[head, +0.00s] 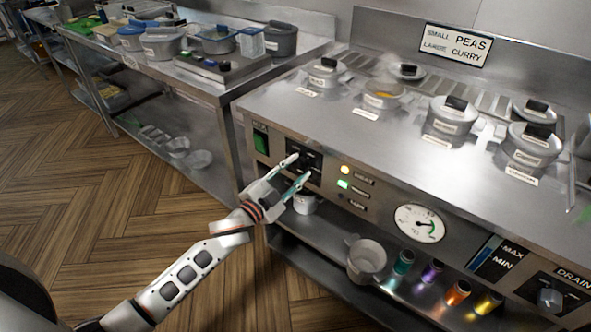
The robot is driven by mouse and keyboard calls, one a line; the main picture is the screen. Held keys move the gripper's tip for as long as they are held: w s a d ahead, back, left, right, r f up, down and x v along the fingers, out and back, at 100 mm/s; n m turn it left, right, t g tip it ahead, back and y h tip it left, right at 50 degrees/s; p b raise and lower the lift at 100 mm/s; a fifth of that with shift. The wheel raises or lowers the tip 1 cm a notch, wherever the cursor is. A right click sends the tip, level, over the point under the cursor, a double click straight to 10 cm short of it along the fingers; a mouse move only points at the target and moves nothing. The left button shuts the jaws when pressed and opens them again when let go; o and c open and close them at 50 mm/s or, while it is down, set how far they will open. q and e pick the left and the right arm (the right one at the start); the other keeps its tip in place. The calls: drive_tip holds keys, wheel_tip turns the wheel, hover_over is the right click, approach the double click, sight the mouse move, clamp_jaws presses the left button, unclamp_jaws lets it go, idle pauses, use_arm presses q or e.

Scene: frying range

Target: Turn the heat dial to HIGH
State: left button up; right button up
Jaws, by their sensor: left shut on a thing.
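The heat dial (304,160) is a dark knob on a black plate at the left part of the range's front panel. My left gripper (298,167) reaches it from the lower left. Its two fingers lie on either side of the knob and are shut on it. The fingers and the small size hide the dial's pointer and markings, so I cannot read its setting. My right gripper is not in view.
The panel also has a green switch (261,139), lit yellow and green lamps (344,184), a round gauge (420,223) and a drain knob (549,298). Lidded pots (452,115) stand on top. A pot (366,261) and coloured jars (432,272) stand on the lower shelf.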

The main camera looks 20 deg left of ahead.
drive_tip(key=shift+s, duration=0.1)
use_arm(q)
drive_tip(key=o, duration=1.1)
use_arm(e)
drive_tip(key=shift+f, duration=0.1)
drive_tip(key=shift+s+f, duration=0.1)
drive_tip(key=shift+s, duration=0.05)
use_arm(q)
drive_tip(key=v, duration=1.2)
drive_tip(key=shift+s+d+f, duration=0.1)
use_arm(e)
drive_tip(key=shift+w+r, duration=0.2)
use_arm(q)
drive_tip(key=s+d+f+n+g+y+p, duration=0.1)
drive_tip(key=s+f+n+g+p, duration=0.1)
drive_tip(key=s+f, duration=0.6)
drive_tip(key=s+d+f+n+g+y+p, duration=0.2)
drive_tip(key=s+f+n+g, duration=0.2)
drive_tip(key=s, duration=0.9)
wheel_tip(320, 180, down, 5)
drive_tip(key=n, duration=0.2)
drive_tip(key=shift+s+r+n+g+p, duration=0.2)
drive_tip(key=shift+s+n+g+p, duration=0.1)
drive_tip(key=shift+s+p, duration=0.1)
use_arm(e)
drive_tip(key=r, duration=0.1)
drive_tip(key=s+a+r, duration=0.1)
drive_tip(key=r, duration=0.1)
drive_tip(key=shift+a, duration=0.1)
